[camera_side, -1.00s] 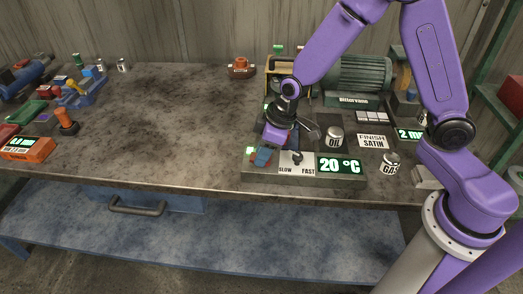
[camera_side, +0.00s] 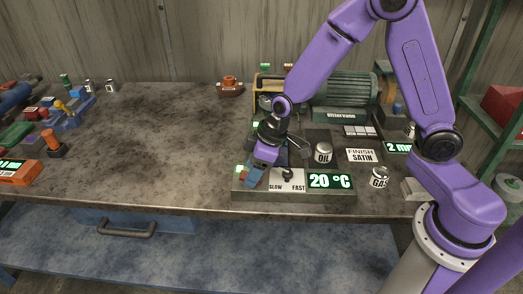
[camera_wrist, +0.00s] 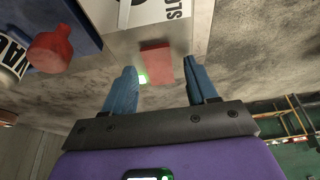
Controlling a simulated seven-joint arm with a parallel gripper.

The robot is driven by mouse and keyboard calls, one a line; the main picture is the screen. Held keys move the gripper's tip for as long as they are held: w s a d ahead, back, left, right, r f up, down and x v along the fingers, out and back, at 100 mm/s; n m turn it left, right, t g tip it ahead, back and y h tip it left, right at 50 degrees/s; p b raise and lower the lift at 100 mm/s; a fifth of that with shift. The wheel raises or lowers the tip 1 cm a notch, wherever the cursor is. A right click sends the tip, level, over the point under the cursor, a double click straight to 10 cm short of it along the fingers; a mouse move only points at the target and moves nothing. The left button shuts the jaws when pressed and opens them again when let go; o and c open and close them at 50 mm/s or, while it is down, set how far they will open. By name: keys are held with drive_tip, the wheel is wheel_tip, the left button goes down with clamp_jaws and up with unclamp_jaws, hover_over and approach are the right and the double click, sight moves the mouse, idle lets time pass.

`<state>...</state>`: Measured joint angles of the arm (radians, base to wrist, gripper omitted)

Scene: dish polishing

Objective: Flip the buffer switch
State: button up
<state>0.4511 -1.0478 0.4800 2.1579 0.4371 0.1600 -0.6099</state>
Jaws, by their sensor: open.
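The buffer switch, seen as a red rocker (camera_wrist: 157,62), lies on the grey control panel (camera_side: 300,198) beside the white SLOW/FAST plate (camera_side: 287,187). A small green light (camera_wrist: 142,79) glows next to it. My gripper (camera_side: 251,181) is over the left end of the panel, pointing down. In the wrist view its two blue fingers (camera_wrist: 161,88) are apart with nothing held. The red rocker shows in the gap between them, just beyond the tips. I cannot tell whether the fingers touch it. In the side view the fingers mostly hide the switch.
A green 20 °C display (camera_side: 330,181), an OIL can (camera_side: 323,153) and a GAS can (camera_side: 380,177) stand right of the gripper. The motor (camera_side: 345,90) is behind. A red knob (camera_wrist: 50,50) is close by in the wrist view. The table's left middle is clear.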

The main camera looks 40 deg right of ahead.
drive_tip(key=v, duration=1.7)
drive_tip(key=shift+r, duration=0.15)
drive_tip(key=s+d+f+n+g+h, duration=0.1)
drive_tip(key=s+d+f, duration=0.1)
drive_tip(key=s, duration=0.9)
drive_tip(key=s+d+f+n+g+h, duration=0.1)
drive_tip(key=s+d, duration=0.4)
drive_tip(key=s, duration=0.6)
drive_tip(key=shift+f+n+g+h, duration=0.3)
drive_tip(key=shift+f+n+g, duration=0.1)
drive_tip(key=shift+f+n, duration=0.45)
